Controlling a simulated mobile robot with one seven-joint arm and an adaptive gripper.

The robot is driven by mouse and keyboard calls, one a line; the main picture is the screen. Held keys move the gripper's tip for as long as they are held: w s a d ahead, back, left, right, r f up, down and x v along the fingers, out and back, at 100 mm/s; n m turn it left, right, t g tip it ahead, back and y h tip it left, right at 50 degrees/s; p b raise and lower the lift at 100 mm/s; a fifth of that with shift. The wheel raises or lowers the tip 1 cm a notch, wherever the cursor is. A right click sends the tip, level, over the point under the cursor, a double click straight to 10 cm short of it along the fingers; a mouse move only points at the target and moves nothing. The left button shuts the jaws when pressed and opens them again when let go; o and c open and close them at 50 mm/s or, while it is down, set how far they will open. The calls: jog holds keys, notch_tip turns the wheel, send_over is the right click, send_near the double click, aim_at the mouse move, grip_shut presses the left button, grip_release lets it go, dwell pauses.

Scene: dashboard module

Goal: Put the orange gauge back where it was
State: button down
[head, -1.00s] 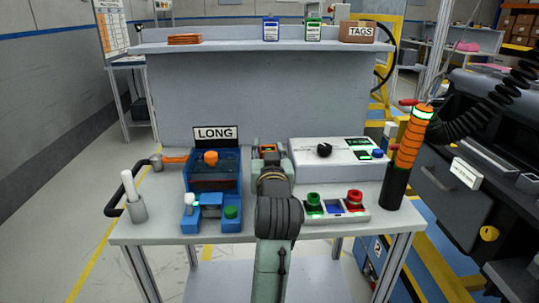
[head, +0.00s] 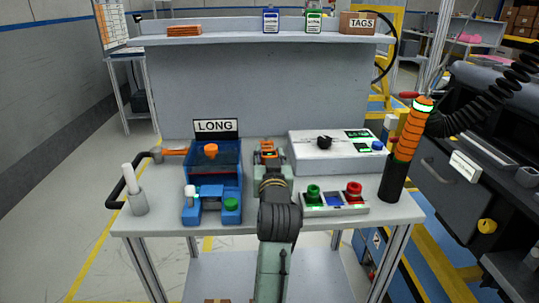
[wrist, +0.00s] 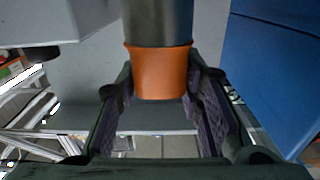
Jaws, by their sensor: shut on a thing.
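My gripper (head: 267,148) is over the table between the blue fixture (head: 232,178) and the white box. It is shut on the orange gauge (wrist: 160,73), whose orange band and grey cylinder show between the fingers in the wrist view. In the head view only a little orange shows at my gripper, as my arm hides the rest.
The white box (head: 318,157) with a black knob is close on the right. A button panel (head: 333,208) lies in front. An orange-and-black column (head: 406,150) stands at the right edge. A grey cup (head: 139,203) with a white rod stands at the left front. A shelf (head: 225,38) spans the back.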

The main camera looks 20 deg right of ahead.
jog(key=shift+f, duration=0.25)
jog(key=c, duration=1.5)
grip_release()
jog(key=shift+f, duration=0.1)
jog(key=o, duration=0.4)
jog(key=shift+f, duration=0.1)
